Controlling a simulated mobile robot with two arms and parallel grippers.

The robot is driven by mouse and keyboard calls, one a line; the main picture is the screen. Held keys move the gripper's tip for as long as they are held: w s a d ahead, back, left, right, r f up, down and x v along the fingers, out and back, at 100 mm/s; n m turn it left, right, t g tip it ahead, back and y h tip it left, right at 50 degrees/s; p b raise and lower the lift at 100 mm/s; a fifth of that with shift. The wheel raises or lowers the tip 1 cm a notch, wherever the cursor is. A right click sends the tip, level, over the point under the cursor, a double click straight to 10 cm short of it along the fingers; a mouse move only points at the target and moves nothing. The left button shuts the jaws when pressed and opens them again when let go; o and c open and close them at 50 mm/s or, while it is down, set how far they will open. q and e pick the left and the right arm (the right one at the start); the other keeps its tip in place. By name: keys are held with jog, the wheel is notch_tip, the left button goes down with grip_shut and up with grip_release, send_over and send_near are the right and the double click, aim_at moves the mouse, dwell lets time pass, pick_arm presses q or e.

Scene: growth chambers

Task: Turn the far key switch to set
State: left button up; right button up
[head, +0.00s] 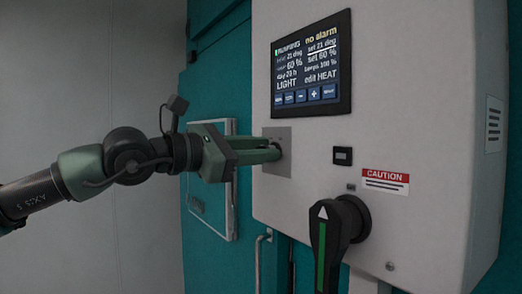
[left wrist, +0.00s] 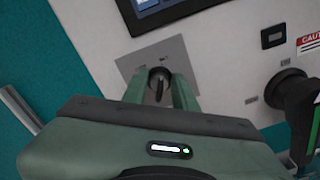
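The key switch (left wrist: 159,76) is a dark round lock with a key in it, set in a square grey metal plate (head: 278,133) on the white control box. In the left wrist view the key stands out between the two green fingers of my left gripper (left wrist: 160,95). The fingers are apart, one on each side of the key, with a visible gap. In the head view my left gripper (head: 262,156) reaches in from the left, its fingertips at the plate, hiding most of the switch. The right gripper is not in view.
The control box (head: 400,100) carries a lit display (head: 311,66) reading "RUNNING" and "no alarm" above the switch. A large black rotary handle (head: 338,225) juts out at lower right, below a CAUTION label (head: 385,181). A teal door with a framed window (head: 228,210) is behind my gripper.

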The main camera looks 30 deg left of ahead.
pick_arm(q)
jog(key=b+v, duration=0.3)
jog(key=v, duration=0.4)
jog(key=shift+s+b, duration=0.3)
jog(key=shift+s, duration=0.05)
jog(key=shift+a, duration=0.15)
